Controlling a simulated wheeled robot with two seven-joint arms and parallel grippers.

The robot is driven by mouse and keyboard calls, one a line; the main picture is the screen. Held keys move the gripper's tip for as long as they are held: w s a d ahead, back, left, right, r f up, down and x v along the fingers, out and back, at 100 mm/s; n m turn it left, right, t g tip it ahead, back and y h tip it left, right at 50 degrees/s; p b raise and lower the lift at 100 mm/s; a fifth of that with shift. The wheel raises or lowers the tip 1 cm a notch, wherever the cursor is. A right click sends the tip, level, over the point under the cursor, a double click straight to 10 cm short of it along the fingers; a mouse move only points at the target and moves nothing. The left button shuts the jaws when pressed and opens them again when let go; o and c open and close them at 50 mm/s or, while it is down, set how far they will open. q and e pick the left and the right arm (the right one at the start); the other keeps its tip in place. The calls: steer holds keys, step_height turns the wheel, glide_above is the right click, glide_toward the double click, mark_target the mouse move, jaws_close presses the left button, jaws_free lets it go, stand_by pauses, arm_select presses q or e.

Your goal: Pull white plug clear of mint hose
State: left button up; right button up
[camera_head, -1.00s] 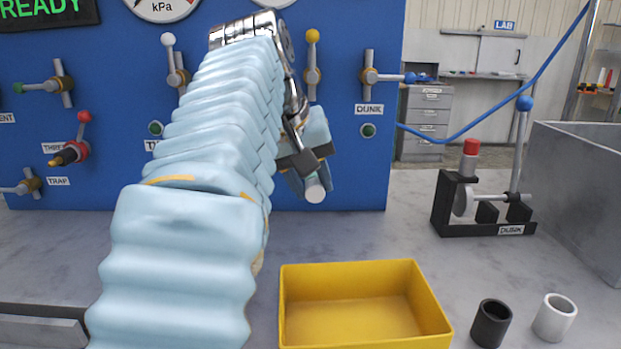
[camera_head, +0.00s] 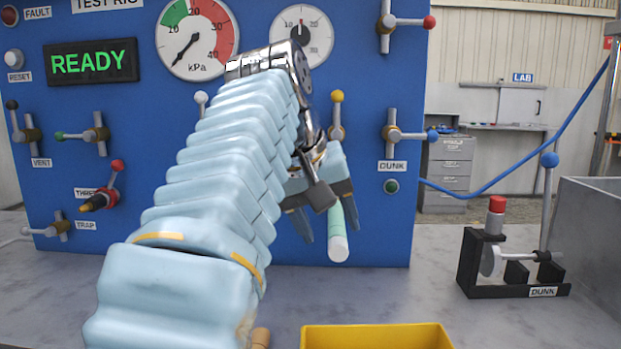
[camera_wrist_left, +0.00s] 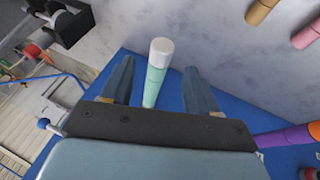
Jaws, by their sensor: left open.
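The mint hose (camera_head: 336,219) hangs down in front of the blue panel, and its upper part is hidden behind my left gripper. The white plug (camera_head: 339,248) sits at the hose's lower end, with no gap visible between them. My left gripper (camera_head: 329,234) is open, with its fingers to either side of the hose, above the plug. In the left wrist view, the mint hose (camera_wrist_left: 153,88) runs out between the open fingers (camera_wrist_left: 159,65), and the white plug (camera_wrist_left: 161,50) lies beyond the fingertips. I cannot tell whether a finger touches the hose. My right gripper is not in view.
A yellow bin (camera_head: 376,338) stands on the table in front. The black DUNK stand (camera_head: 512,290) with a red-capped post is at right, beside a grey bin (camera_head: 598,235). Valve handles stick out of the panel. A purple and orange hose (camera_wrist_left: 285,137) shows in the wrist view.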

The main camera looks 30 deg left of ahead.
mark_target(336, 243)
arm_select(q)
steer(key=v, duration=0.9)
steer(key=x, duration=1.2)
steer(key=shift+s+d+f, duration=0.25)
steer(key=shift+f, duration=0.25)
jaws_close()
steer(key=shift+s+d, duration=0.35)
steer(key=shift+s, duration=0.25)
stand_by(0.6)
steer(key=s+d, duration=0.1)
steer(key=s, duration=0.1)
steer(key=s+d+b, duration=0.1)
steer(key=shift+s+d, duration=0.15)
steer(key=shift+s, duration=0.25)
stand_by(0.4)
